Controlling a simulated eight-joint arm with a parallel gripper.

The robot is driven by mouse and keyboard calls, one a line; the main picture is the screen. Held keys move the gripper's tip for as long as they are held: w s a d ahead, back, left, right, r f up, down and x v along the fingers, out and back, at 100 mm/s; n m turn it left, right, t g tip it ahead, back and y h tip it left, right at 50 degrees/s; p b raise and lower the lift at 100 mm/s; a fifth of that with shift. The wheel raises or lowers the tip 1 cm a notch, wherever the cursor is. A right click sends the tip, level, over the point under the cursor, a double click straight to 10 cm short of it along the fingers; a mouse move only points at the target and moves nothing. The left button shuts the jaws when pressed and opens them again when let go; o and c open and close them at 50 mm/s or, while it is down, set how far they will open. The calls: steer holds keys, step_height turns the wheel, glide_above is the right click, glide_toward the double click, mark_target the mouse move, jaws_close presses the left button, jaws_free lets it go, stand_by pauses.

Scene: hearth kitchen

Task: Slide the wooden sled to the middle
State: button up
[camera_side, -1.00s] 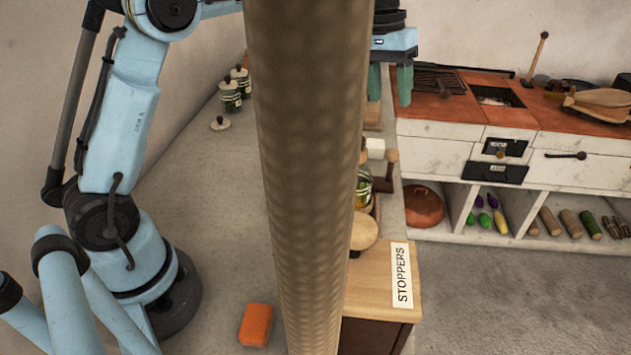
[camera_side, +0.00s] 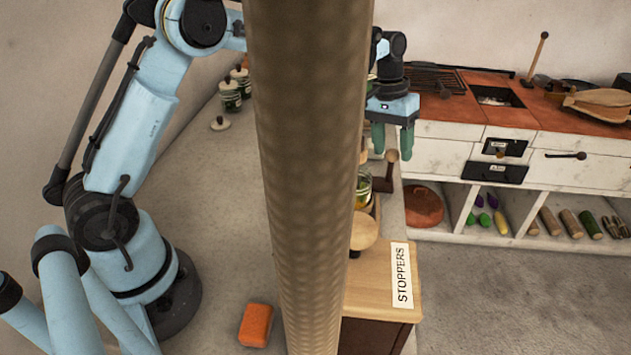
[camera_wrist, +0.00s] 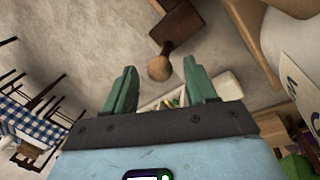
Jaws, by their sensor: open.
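A dark wooden piece (camera_side: 383,184) with a round wooden knob (camera_side: 392,156) on a short stem stands at the counter's right edge in the side view. I take it to be the sled, but cannot be sure. In the wrist view, the dark wooden block (camera_wrist: 182,22) and its knob (camera_wrist: 159,69) also show. My gripper (camera_side: 392,152) is open and empty, its green fingers pointing down just above the knob. In the wrist view the knob appears between the fingertips (camera_wrist: 160,66); contact cannot be told. A thick post hides part of the counter.
A glass jar (camera_side: 364,188) stands beside the dark wooden piece. A wooden top labelled STOPPERS (camera_side: 375,290) is nearer. An orange block (camera_side: 256,325) lies on the grey counter (camera_side: 225,225). Lidded jars (camera_side: 231,97) stand farther back. A stove unit (camera_side: 440,145) stands across the open floor.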

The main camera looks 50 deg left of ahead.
steer(key=shift+d+f, duration=0.1)
steer(key=shift+f, duration=0.2)
steer(key=shift+c, duration=0.4)
jaws_close()
steer(key=shift+s, duration=0.1)
